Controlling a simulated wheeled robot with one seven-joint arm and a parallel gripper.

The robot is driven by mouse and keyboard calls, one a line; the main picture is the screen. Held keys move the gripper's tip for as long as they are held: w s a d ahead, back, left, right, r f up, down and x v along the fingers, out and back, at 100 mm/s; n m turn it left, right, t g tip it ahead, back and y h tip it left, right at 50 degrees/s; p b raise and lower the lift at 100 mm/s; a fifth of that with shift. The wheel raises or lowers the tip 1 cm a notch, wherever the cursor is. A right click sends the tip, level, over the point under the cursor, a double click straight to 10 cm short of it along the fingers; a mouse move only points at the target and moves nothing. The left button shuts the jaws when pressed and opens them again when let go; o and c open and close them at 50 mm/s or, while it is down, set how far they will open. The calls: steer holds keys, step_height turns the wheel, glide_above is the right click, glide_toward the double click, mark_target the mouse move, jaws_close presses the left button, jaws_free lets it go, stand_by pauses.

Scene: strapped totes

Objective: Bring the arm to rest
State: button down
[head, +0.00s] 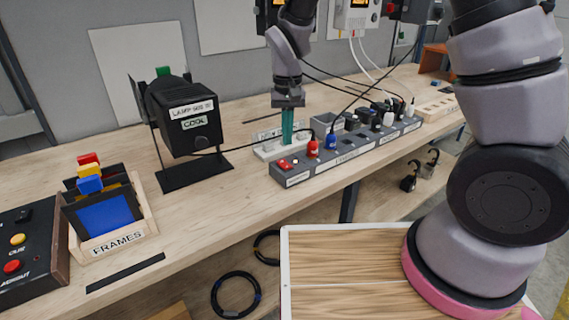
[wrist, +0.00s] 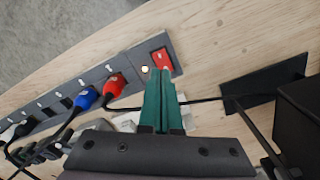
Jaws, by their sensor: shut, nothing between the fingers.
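My gripper (head: 287,128) points down over the power strip (head: 345,157) on the wooden bench, with its green fingers together and nothing between them. The wrist view shows the closed fingers (wrist: 161,90) reaching toward the red rocker switch (wrist: 161,61) at the strip's end. In the head view the fingers are just behind that switch (head: 285,165); whether they touch anything is hard to tell. A red plug (head: 313,149) and a blue plug (head: 331,141) sit in the strip beside the gripper.
A black lamp (head: 185,120) labelled COOL stands left of the gripper, its cable running to the strip. A wooden frames rack (head: 120,240) and a black button box (head: 25,245) are farther left. Cables hang behind the strip. Bare bench (head: 215,195) lies in front of the lamp.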

steer(key=s+d+r+m+t+y, duration=0.1)
steer(key=d+r, duration=0.5)
steer(key=r, duration=0.3)
steer(key=d+r+m+t+y, duration=0.2)
steer(key=d+r, duration=0.4)
steer(key=r, duration=0.3)
steer(key=s+d+r+m+t+h, duration=0.1)
steer(key=s+d+r+t, duration=0.3)
steer(key=s+d+r, duration=0.5)
steer(key=shift+s+d+r+m, duration=0.15)
steer(key=shift+s+d+m, duration=0.35)
steer(key=shift+s+d, duration=0.55)
steer(key=shift+a, duration=0.2)
